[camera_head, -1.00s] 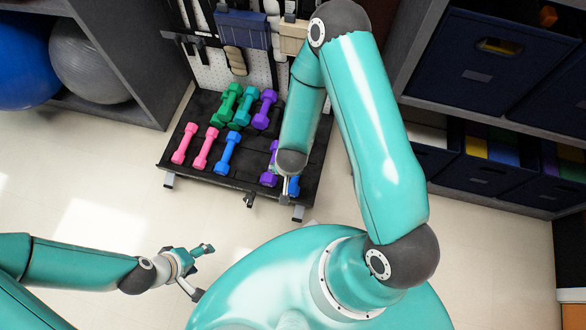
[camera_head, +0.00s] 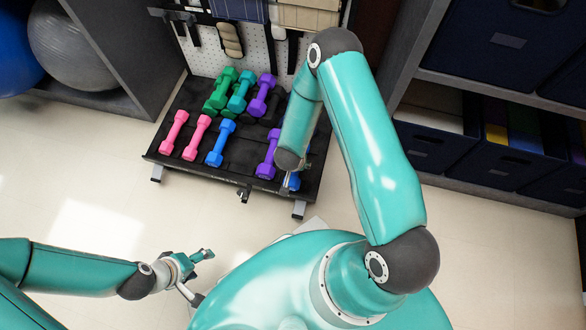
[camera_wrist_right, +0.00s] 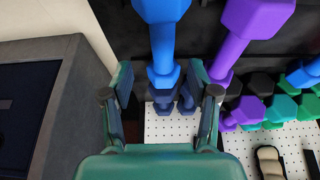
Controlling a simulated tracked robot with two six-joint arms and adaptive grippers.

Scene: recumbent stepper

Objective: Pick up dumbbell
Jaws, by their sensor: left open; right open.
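A black rack (camera_head: 262,186) holds several dumbbells in two rows. Pink dumbbells (camera_head: 197,138), a blue dumbbell (camera_head: 220,143) and a purple dumbbell (camera_head: 268,156) lie in the front row; green, teal and purple ones lie behind. My right gripper (camera_head: 288,183) is over the rack's right front, mostly hidden by its arm. Another blue dumbbell there shows only partly in the head view. In the right wrist view, my open right gripper (camera_wrist_right: 163,88) has its fingers either side of a blue dumbbell (camera_wrist_right: 162,45); contact cannot be told. My left gripper (camera_head: 198,274) is open and empty over the floor.
A pegboard (camera_head: 205,50) with hanging gear rises behind the rack. A grey shelf with blue and grey balls (camera_head: 70,50) stands left. Shelves with dark blue bins (camera_head: 505,160) stand right. The floor (camera_head: 90,185) in front of the rack is clear.

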